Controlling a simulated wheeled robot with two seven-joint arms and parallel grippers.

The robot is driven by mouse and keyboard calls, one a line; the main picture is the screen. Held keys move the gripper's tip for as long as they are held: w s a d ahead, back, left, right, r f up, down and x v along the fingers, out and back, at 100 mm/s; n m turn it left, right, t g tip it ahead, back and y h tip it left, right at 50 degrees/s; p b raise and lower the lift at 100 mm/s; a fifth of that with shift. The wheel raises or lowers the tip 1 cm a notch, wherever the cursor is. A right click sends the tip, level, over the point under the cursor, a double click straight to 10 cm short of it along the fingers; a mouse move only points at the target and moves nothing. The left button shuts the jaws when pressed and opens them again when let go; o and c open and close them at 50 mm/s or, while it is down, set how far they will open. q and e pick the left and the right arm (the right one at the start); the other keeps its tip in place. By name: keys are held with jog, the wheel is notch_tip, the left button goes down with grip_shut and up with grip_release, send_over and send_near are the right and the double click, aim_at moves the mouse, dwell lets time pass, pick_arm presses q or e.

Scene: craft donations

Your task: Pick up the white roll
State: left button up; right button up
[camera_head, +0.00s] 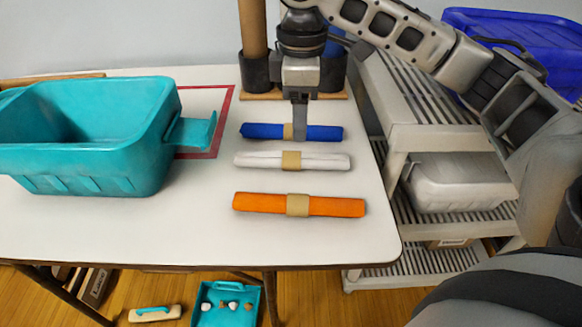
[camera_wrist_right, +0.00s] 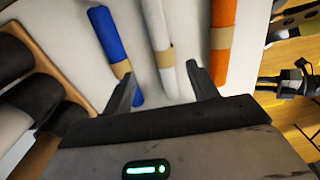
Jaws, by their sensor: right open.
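The white roll (camera_head: 325,162) lies on the white table between two other rolls, with a tan band (camera_head: 291,161) around its middle. It also shows in the right wrist view (camera_wrist_right: 157,25), running down between my open fingers. My right gripper (camera_head: 300,136) points down over the blue roll and just behind the white roll in the head view. In the right wrist view its two fingers (camera_wrist_right: 164,85) are apart, with nothing held between them. The left finger is beside the blue roll, the right finger near the orange roll. My left gripper is not in view.
The blue roll (camera_head: 262,131) lies behind the white one and the orange roll (camera_head: 335,207) in front. A teal basket (camera_head: 100,150) stands at left. Dark holders with upright tubes (camera_head: 252,28) stand at the back. A grey shelf rack (camera_head: 440,138) borders the table's right.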

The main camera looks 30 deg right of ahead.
aim_at(303, 154)
notch_tip(303, 154, down, 4)
jog(key=shift+r+b, duration=0.1)
jog(key=shift+b, duration=0.3)
jog(key=f, duration=0.1)
jog(key=f+b, duration=0.1)
jog(key=f, duration=0.1)
jog(key=s+f+b, duration=0.1)
jog(key=f, duration=0.1)
jog(key=shift+d, duration=0.1)
jog(key=shift+w, duration=0.1)
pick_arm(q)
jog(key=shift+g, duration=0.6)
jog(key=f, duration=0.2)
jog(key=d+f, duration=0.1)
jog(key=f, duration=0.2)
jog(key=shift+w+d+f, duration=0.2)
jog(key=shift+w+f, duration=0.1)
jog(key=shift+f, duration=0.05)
pick_arm(e)
jog(key=c, duration=1.1)
